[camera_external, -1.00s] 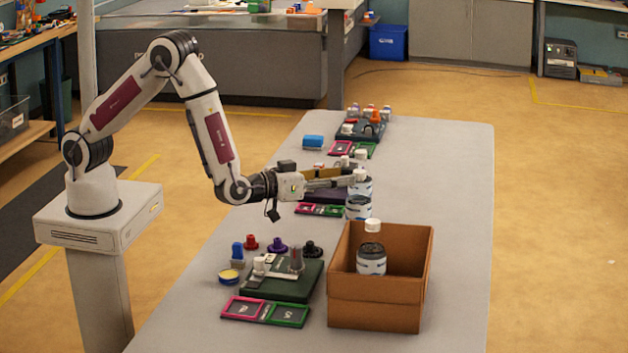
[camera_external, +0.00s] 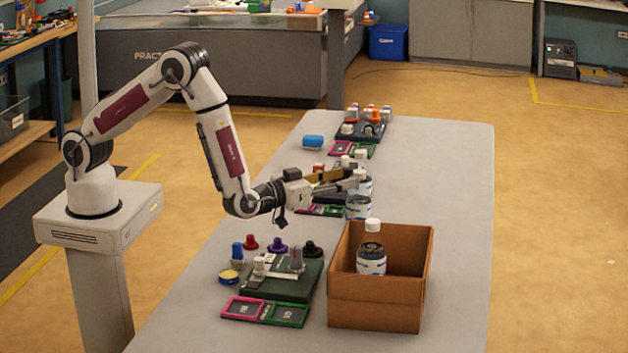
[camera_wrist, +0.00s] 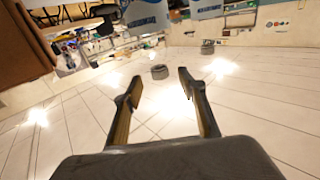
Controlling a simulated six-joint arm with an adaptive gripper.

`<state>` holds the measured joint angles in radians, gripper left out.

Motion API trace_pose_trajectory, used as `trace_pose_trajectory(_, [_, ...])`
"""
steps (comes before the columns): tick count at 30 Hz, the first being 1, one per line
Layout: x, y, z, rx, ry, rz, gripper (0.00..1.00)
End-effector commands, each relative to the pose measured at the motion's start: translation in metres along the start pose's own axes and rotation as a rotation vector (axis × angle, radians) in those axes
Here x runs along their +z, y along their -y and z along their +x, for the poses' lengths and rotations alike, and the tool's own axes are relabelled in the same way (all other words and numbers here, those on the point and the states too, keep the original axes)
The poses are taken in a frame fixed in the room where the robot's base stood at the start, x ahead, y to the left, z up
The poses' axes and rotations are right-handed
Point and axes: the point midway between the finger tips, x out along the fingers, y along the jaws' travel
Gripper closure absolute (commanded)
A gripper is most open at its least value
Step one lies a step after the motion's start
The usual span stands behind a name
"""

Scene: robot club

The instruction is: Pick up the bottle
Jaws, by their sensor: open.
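Bottles with white caps and blue-and-white labels show in the external view. One bottle (camera_external: 371,260) stands upright in the open brown box (camera_external: 375,305). Another bottle (camera_external: 358,208) stands on the table behind the box. A third bottle (camera_external: 366,187) is just beyond it, partly hidden by my gripper. My gripper (camera_external: 357,179) is open, its fingertips near the third bottle in the picture; I cannot tell if they touch it. In the wrist view my gripper (camera_wrist: 155,84) has its fingers apart with no object clearly held between them.
A green game tray (camera_external: 285,285) with pink and green frames lies left of the box. Coloured knobs stand behind it. The table's right side (camera_external: 455,200) is clear.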

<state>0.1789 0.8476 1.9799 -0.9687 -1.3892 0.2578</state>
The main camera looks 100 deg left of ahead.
Motion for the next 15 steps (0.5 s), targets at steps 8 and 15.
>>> trace_pose_trajectory(8, [0.0001, -0.0001, 0.0050, 0.001, 0.000, 0.000, 0.59])
trace_pose_trajectory(15, [0.0002, -0.0001, 0.0081, 0.001, 0.000, -0.001, 0.59])
